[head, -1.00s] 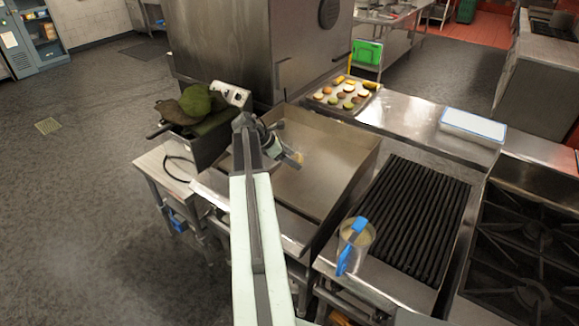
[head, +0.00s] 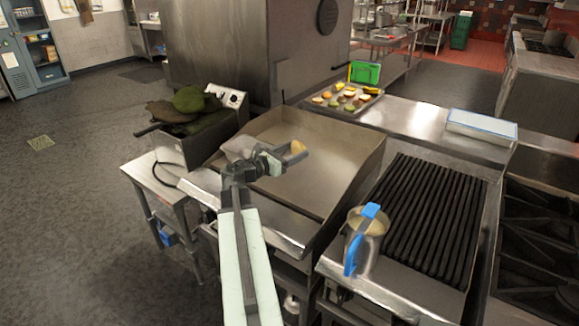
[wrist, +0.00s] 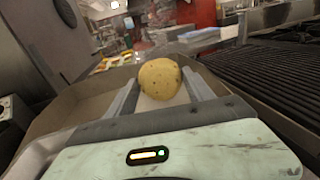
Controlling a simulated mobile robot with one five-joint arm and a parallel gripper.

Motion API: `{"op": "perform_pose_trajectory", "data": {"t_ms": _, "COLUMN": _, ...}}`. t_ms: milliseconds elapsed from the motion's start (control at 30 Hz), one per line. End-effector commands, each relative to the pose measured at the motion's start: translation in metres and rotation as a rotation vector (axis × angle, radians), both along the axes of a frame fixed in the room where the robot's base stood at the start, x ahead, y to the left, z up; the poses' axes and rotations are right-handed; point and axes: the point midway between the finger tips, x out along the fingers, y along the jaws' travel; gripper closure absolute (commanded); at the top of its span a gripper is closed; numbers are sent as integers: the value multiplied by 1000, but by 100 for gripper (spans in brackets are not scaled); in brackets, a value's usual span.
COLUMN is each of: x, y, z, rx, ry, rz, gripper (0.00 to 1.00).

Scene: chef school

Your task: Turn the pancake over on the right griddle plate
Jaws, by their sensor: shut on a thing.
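The pancake (head: 297,147) is small, round and golden with dark specks. My gripper (head: 288,157) is shut on it, and it is held in the air above the flat griddle plate (head: 325,183). In the wrist view the pancake (wrist: 160,79) sits between the far ends of my two fingers (wrist: 160,92), its broad speckled face turned toward the camera, so it looks tilted up. Its other face is hidden. The griddle plate under it looks bare, with raised walls at the back and sides.
A ribbed black grill (head: 432,215) lies right of the griddle. A jug with a blue handle (head: 366,235) stands at its front left. A fryer (head: 195,135) with dark green items is at left. A tray of food (head: 345,98) stands behind the griddle.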

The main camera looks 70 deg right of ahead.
Motion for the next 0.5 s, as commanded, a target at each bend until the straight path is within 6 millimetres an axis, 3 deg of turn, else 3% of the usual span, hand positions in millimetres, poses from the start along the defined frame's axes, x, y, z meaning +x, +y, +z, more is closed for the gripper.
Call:
{"op": "perform_pose_trajectory", "data": {"t_ms": 33, "x": -2, "y": 1, "z": -12, "rx": -31, "ry": 13, "rz": 17, "gripper": 79}}
{"op": "perform_pose_trajectory", "data": {"t_ms": 500, "x": -8, "y": -8, "z": -18, "rx": -341, "ry": 140, "rz": 191, "gripper": 79}}
